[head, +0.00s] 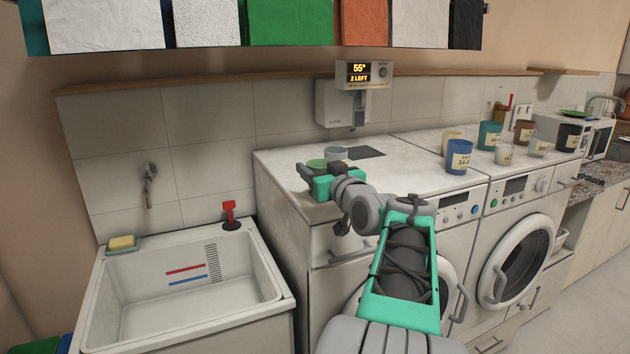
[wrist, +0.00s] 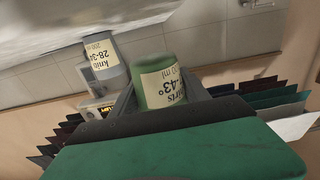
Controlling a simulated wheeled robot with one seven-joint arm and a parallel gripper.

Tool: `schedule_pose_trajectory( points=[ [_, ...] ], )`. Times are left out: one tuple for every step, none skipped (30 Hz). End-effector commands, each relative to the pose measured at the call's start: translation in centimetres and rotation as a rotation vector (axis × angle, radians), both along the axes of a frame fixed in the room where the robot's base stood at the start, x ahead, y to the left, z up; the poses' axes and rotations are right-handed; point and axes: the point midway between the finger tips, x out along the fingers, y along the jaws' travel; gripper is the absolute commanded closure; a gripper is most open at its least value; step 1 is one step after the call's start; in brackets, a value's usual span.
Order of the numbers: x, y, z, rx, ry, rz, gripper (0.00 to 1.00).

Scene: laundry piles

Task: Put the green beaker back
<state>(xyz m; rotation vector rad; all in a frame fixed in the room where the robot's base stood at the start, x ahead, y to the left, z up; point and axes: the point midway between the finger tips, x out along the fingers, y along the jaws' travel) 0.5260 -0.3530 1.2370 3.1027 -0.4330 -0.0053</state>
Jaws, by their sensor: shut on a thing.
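The green beaker (head: 317,163) is at the left end of the white machine top (head: 290,160) in the head view, partly hidden by my gripper (head: 318,170). In the wrist view the green beaker (wrist: 160,82) sits between my fingers (wrist: 160,98), its label partly readable with "43°". My gripper is shut on it. A grey beaker (head: 336,153) stands just behind and to its right. In the wrist view this grey beaker (wrist: 103,65) reads "28-34" and is apart from the green one. Whether the green beaker touches the top is unclear.
A dark square (head: 367,152) lies right of the grey beaker. Farther right stand a blue beaker (head: 458,157), a cream one (head: 452,137), a teal one (head: 489,135) and several others. A wall dispenser (head: 340,103) has a display (head: 359,73) reading "55°, 2 LEFT". A sink (head: 190,290) is left.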

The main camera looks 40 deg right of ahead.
Motion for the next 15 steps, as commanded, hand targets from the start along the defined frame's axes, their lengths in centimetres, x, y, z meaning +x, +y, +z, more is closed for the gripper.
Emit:
schedule_pose_trajectory(
  points=[
    [0.4, 0.0, -0.3, 0.0, -0.001, 0.001, 0.86],
    [0.6, 0.0, -0.6, 0.0, 0.0, 0.002, 0.86],
    [1.1, 0.0, -1.2, 0.002, 0.002, 0.003, 0.86],
    [1.0, -0.1, -1.9, 0.002, 0.001, 0.001, 0.86],
    [0.9, -0.1, -2.5, 0.002, 0.001, 0.0, 0.86],
    [0.9, -0.2, -3.2, 0.002, 0.001, 0.0, 0.86],
    [0.9, -0.1, -3.6, 0.001, 0.001, -0.001, 0.86],
    [0.9, -0.1, -3.9, 0.0, 0.0, -0.001, 0.86],
    [0.9, -0.1, -4.1, -0.001, -0.001, 0.0, 0.86],
    [0.9, -0.1, -4.1, -0.002, -0.001, 0.0, 0.86],
    [0.8, -0.1, -4.0, -0.002, -0.001, 0.0, 0.86],
    [0.8, -0.1, -4.0, -0.002, -0.001, 0.0, 0.86],
    [0.8, -0.1, -4.0, -0.002, -0.001, 0.0, 0.86],
    [0.8, -0.1, -4.0, -0.002, -0.001, 0.0, 0.86],
    [0.8, -0.1, -4.1, -0.002, -0.001, 0.0, 0.86]
  ],
)
